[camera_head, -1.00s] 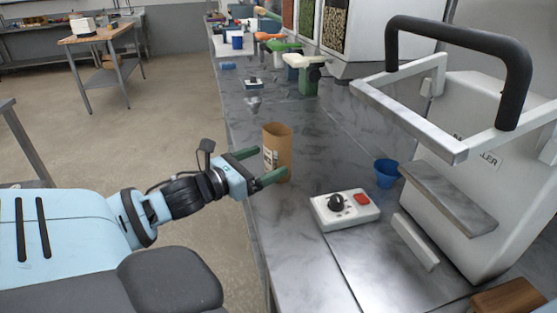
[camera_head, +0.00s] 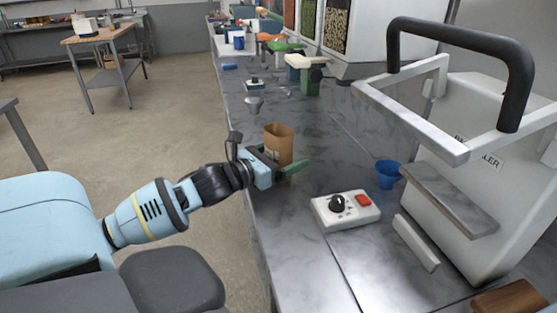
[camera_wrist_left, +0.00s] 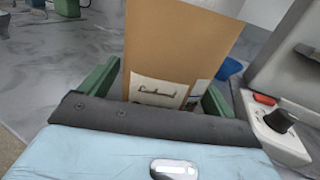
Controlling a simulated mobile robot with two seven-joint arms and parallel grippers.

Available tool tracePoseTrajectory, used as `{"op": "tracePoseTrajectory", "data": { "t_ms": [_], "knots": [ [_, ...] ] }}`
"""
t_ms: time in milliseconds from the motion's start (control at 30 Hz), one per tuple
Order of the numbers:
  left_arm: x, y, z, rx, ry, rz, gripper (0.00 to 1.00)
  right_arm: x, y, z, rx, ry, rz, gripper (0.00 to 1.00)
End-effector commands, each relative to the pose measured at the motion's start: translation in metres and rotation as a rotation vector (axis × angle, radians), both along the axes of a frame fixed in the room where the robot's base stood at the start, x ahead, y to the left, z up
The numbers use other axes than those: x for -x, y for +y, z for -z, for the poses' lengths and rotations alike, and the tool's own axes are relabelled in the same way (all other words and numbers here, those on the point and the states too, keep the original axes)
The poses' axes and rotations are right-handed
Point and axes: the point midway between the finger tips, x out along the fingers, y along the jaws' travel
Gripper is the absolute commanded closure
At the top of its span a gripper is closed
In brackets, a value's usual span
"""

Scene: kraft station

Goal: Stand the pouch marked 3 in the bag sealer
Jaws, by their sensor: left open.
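A brown kraft pouch (camera_head: 279,142) stands upright near the left edge of the steel counter. My left gripper (camera_head: 284,169) is open, with its green fingers at the pouch's lower part. In the left wrist view the pouch (camera_wrist_left: 175,50) rises between the two fingers (camera_wrist_left: 155,92), and its white label faces me; I cannot read a number on it. The bag sealer (camera_head: 478,165) is the large white machine at the right, with a black handle on a raised frame and a grey shelf (camera_head: 450,198) at its front. My right gripper is not in view.
A white control box (camera_head: 345,209) with a black knob and red button lies between pouch and sealer. A blue cup (camera_head: 387,174) stands by the sealer's shelf. A wooden block (camera_head: 509,298) is at the bottom right. Scales and dispensers line the counter farther back.

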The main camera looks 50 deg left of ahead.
Motion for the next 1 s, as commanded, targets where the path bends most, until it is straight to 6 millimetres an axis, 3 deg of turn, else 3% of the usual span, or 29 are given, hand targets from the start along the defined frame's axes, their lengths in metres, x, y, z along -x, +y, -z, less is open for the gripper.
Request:
{"op": "tracePoseTrajectory", "data": {
  "t_ms": [333,867,1000],
  "knots": [
    [-0.0039,-0.0004,0.0003,0.0,0.001,0.0,0.11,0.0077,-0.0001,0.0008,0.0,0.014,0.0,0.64],
    [-0.0037,-0.0005,-0.0004,0.0,-0.001,0.001,0.8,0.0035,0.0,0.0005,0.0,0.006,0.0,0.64],
    [-0.0037,-0.0005,-0.0005,0.0,-0.001,0.001,0.81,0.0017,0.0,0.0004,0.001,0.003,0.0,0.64]
  ]
}}
